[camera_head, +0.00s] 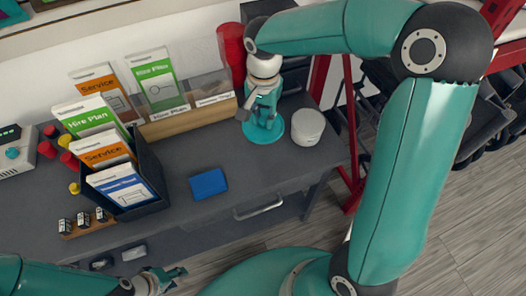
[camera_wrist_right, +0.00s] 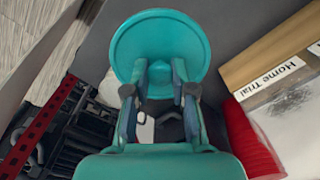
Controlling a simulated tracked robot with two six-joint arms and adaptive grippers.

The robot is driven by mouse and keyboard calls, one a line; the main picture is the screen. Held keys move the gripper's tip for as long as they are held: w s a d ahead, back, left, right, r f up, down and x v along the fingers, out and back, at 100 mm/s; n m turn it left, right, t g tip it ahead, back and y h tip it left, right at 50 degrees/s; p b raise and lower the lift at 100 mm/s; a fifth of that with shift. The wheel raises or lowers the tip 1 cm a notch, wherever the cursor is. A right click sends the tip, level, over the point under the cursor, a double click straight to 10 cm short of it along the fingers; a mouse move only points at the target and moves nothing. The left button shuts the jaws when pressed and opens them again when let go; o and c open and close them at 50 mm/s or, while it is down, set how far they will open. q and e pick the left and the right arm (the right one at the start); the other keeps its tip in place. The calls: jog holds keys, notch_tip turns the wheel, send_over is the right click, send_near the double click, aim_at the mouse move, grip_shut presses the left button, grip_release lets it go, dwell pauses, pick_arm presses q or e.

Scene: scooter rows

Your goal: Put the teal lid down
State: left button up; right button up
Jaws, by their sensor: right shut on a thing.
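The teal lid (camera_head: 264,133) is a round disc at the back of the grey bench, left of a white round tub (camera_head: 308,127). My right gripper (camera_head: 262,112) reaches down over the lid and is shut on it. I cannot tell whether the lid touches the bench. My left gripper (camera_head: 172,277) is low at the front edge, away from the lid, and its fingers are too small to judge.
A dark box (camera_head: 147,180) holds leaflets. A wooden holder (camera_head: 186,120) with cards stands left of the lid, and a red cylinder (camera_head: 232,48) behind it. A blue block (camera_head: 208,184) lies on the bench. The bench between this block and the lid is clear.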

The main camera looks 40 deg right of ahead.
send_near(263, 157)
notch_tip(263, 157, down, 6)
jog(key=shift+d+r, duration=0.1)
jog(key=shift+r, duration=0.15)
jog(key=shift+f, duration=0.4)
jog(key=o, duration=0.8)
